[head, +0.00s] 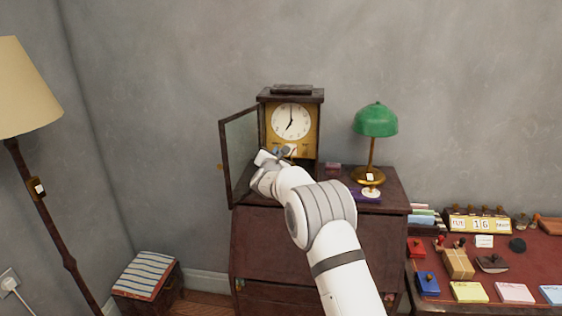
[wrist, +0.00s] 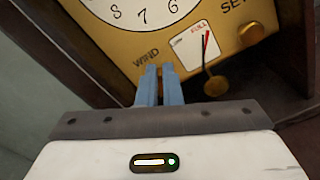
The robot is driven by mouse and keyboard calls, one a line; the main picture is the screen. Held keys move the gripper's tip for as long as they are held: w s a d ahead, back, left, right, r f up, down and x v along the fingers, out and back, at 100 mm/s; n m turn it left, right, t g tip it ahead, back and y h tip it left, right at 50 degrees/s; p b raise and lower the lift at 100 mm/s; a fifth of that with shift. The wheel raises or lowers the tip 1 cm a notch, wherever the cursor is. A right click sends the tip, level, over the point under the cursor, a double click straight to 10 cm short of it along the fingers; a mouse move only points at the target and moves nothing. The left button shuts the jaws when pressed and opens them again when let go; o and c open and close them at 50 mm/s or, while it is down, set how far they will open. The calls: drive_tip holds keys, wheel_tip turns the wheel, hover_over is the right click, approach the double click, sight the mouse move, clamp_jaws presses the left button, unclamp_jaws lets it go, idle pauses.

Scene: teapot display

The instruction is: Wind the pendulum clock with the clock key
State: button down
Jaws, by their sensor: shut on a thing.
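The pendulum clock (head: 291,121) stands on the dark wooden cabinet with its glass door (head: 241,155) swung open to the left. My gripper (head: 284,152) is at the lower front of the clock, under the dial. In the wrist view its blue fingers (wrist: 160,76) are shut together against or just before the brass plate, beside the word WIND. The clock key is hidden between or behind the fingers; I cannot see how far it sits in the winding hole.
A SET knob (wrist: 250,34) and a brass pendulum bob (wrist: 214,86) are to the right of the fingers. A green lamp (head: 375,120) stands right of the clock. A desk (head: 450,240) with stamps and cards is further right. A floor lamp (head: 25,90) stands at left.

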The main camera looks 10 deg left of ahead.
drive_tip(key=m+b, duration=0.6)
drive_tip(key=b, duration=0.3)
drive_tip(key=f+m+b, duration=0.1)
drive_tip(key=m+b, duration=0.5)
drive_tip(key=b, duration=0.3)
drive_tip(key=m+b, duration=0.5)
drive_tip(key=b, duration=0.4)
drive_tip(key=shift+s+d+f+m, duration=0.1)
drive_tip(key=shift+d+f+m, duration=0.1)
drive_tip(key=shift+m, duration=0.2)
drive_tip(key=shift+r, duration=0.15)
drive_tip(key=c, duration=1.7)
unclamp_jaws()
drive_tip(key=shift+o, duration=0.5)
drive_tip(key=shift+f, duration=0.25)
drive_tip(key=s+b, duration=0.5)
drive_tip(key=s, duration=0.2)
drive_tip(key=shift+s+b, duration=0.4)
